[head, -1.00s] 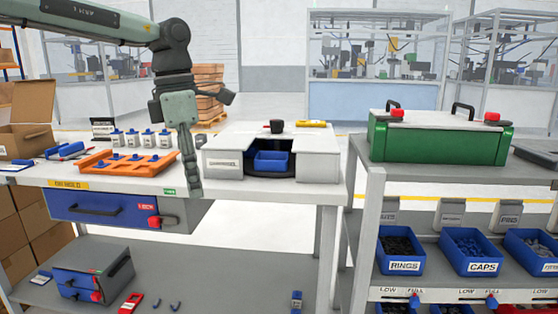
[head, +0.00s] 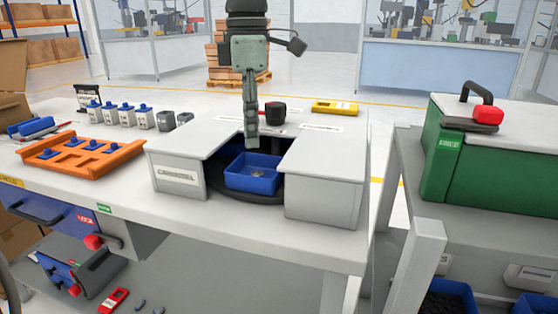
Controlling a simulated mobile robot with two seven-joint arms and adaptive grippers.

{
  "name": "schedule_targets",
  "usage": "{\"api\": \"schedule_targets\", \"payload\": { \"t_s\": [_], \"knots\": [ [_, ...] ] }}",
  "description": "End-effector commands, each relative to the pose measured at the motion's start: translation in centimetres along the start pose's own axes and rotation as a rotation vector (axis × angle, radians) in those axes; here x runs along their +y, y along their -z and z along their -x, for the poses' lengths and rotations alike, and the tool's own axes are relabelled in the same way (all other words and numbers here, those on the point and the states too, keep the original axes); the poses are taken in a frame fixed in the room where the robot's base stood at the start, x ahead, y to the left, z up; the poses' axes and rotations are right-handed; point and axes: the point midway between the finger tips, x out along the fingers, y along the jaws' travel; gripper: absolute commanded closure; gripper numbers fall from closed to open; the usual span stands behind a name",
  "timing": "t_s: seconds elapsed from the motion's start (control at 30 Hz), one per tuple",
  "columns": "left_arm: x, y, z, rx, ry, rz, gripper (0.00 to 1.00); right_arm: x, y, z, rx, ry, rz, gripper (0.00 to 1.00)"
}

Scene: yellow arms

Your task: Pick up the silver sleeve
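My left gripper (head: 251,138) points straight down in the upper middle of the head view. Its fingers overlap in this side-on view, so I cannot tell whether they are open or shut. It appears in front of or above the blue bin (head: 253,181), which sits on a dark round plate in the recess of a white box (head: 178,172). Small greyish parts (head: 257,175) lie in the bin; they are too small to tell whether one is the silver sleeve. My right gripper is not in view.
An orange rack (head: 82,157) with blue-topped pieces lies left on the table. A black knob-like item (head: 275,113) and a yellow device (head: 335,107) are behind the recess. A green case (head: 480,150) stands on the right bench. A gap separates the benches.

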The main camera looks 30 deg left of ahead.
Motion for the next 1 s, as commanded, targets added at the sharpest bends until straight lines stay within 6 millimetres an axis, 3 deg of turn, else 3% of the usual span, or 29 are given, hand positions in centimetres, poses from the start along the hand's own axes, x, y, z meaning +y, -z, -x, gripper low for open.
{"api": "schedule_targets", "payload": {
  "t_s": [0.17,0.47,0.7,0.97,1.0],
  "knots": [
    [0.0,0.0,-1.0,0.002,0.002,-0.001,0.68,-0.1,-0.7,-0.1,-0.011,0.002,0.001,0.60],
    [-0.1,-0.3,-4.7,0.003,0.004,0.000,0.68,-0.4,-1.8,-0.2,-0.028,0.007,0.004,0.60],
    [-0.1,-0.5,-7.6,-0.001,0.000,0.001,0.68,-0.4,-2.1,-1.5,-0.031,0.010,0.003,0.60],
    [-0.1,-0.5,-7.8,-0.001,0.000,0.001,0.68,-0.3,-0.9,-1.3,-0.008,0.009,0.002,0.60],
    [-0.1,-0.5,-7.8,-0.001,0.000,0.001,0.73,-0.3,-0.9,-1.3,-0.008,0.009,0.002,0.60]
  ]
}}
